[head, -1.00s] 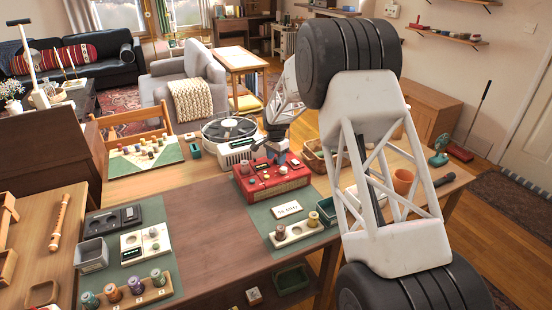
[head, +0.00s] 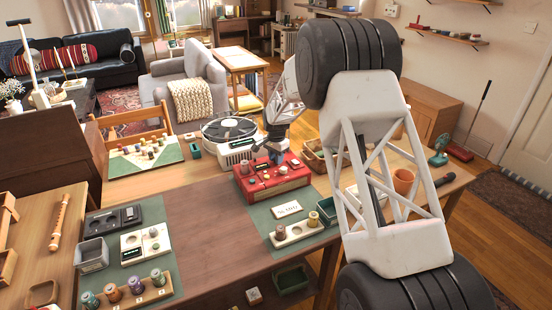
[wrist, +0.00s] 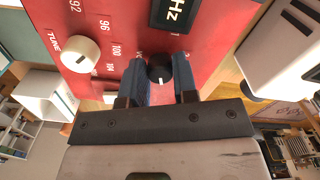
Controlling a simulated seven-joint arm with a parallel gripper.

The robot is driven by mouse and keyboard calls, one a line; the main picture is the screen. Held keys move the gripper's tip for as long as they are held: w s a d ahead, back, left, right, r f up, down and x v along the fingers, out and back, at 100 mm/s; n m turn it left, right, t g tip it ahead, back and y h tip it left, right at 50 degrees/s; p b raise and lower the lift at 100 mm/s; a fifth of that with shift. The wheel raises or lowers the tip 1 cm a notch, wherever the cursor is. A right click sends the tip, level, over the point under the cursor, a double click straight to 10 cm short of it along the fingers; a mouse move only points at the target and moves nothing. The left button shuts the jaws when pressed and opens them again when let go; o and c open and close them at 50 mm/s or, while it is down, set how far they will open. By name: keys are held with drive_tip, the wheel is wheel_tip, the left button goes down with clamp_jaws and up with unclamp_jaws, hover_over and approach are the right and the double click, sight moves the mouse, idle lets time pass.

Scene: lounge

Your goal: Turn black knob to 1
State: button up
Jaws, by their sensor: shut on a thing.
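The red radio (head: 274,183) stands on the table, near the middle of the head view. It fills the upper part of the wrist view (wrist: 110,25), seen from close up. My gripper (head: 270,156) is at the radio's top. In the wrist view its two blue fingers are shut on the black knob (wrist: 160,69), one on each side. A white mark on the knob points toward the bottom of the wrist view. The fingers hide most of the lettering around the knob, so I cannot read a 1.
A turntable (head: 229,132) stands behind the radio. A wooden tray with spools (head: 297,235) lies in front on a green mat.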

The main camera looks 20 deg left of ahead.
drive_tip(key=n, duration=0.7)
drive_tip(key=shift+n, duration=0.4)
drive_tip(key=n, duration=0.3)
drive_tip(key=shift+w+n, duration=0.1)
drive_tip(key=shift+n, duration=0.2)
drive_tip(key=n, duration=0.3)
drive_tip(key=shift+n, duration=0.3)
drive_tip(key=n, duration=1.1)
drive_tip(key=shift+n, duration=1.6)
drive_tip(key=o, duration=0.9)
